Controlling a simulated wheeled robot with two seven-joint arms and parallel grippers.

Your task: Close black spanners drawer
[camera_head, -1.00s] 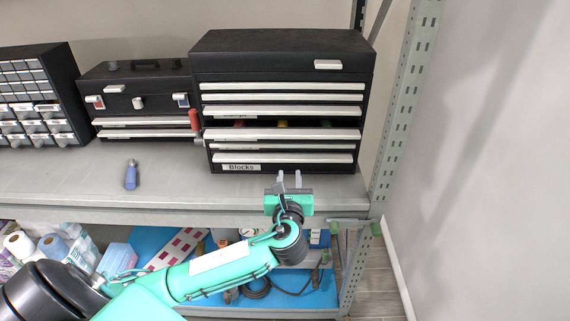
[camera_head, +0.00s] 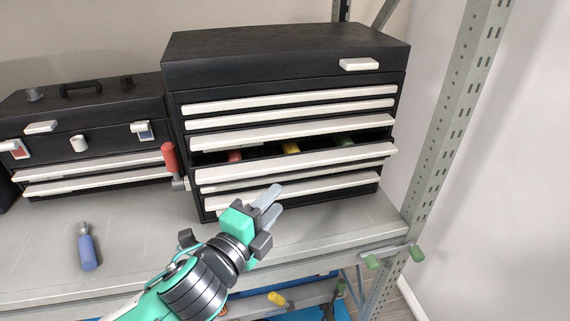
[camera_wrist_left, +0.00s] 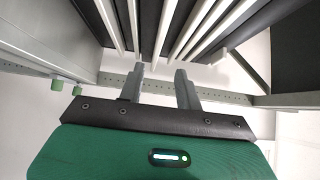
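The black tool chest (camera_head: 285,58) stands on the grey shelf and has several drawers with long white handles. A middle drawer (camera_head: 296,164) is pulled partly out, and red, yellow and green items show in the gap above its front. I cannot read a spanners label on it. My left gripper (camera_head: 275,201) is in front of the chest's lower drawers, below the open drawer, apart from its handle as far as I can tell. Its fingers are apart with nothing between them. In the left wrist view the gripper (camera_wrist_left: 161,78) points towards the white drawer handles. My right gripper is not in view.
A smaller black toolbox (camera_head: 95,110) stands left of the chest. A red-handled tool (camera_head: 169,158) is between them. A blue-handled tool (camera_head: 87,250) lies on the shelf (camera_head: 140,235) at the left. A perforated rack post (camera_head: 447,130) rises at the right.

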